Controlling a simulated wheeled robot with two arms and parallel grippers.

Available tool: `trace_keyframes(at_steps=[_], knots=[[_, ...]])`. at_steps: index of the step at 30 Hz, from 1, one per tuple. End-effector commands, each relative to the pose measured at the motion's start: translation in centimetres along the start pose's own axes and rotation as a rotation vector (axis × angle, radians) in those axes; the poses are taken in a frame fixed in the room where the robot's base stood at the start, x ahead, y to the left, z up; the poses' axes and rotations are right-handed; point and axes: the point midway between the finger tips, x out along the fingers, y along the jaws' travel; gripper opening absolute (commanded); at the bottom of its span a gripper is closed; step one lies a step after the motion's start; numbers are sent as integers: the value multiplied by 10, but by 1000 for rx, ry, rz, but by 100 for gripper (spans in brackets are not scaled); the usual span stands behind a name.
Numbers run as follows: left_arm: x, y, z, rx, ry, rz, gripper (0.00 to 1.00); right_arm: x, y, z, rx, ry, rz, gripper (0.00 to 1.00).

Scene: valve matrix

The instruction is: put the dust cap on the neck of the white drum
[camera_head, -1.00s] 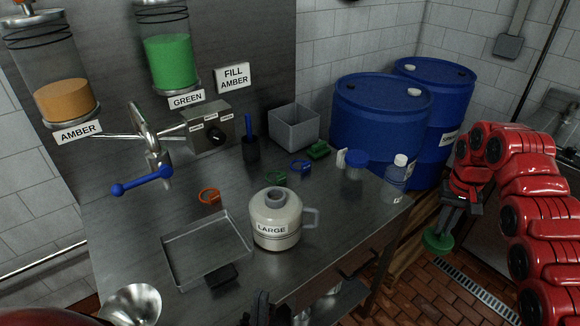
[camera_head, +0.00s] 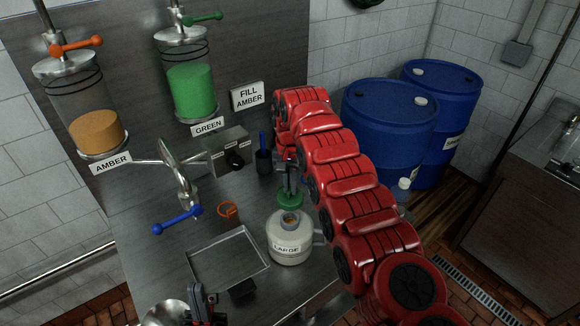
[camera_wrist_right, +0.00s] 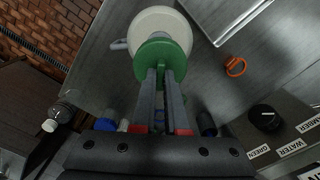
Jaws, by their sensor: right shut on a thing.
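The white drum (camera_head: 290,243), labelled LARGE, stands upright on the steel bench, its open neck (camera_head: 291,218) facing up with an amber tint inside. My right gripper (camera_head: 289,186) is shut on the green dust cap (camera_head: 290,199). The cap is behind the neck in the head view, apart from it. In the right wrist view, the cap (camera_wrist_right: 160,61) at the fingertips (camera_wrist_right: 161,72) hides part of the drum (camera_wrist_right: 163,22). My left gripper (camera_head: 201,302) is low at the bottom edge; its jaw state is unclear.
A shallow tray (camera_head: 229,263) lies left of the drum, with an orange ring (camera_head: 228,210) behind it. The blue valve lever (camera_head: 178,220) is further left. Blue barrels (camera_head: 390,120) stand behind my right arm, which hides the bench's right part.

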Motion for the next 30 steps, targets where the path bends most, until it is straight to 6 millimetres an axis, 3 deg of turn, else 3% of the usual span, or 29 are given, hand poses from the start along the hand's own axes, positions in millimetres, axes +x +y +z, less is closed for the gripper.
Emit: trace_keyframes(at_steps=[13,21,30], knots=[[-5,0,1,0,0,0,0,2,0,0,0,1,0,0],[-22,1,4,0,0,0,0,4,0,0,0,4,-2,0],[-48,2,8,0,0,0,0,32,0,0,0,2,-1,0]])
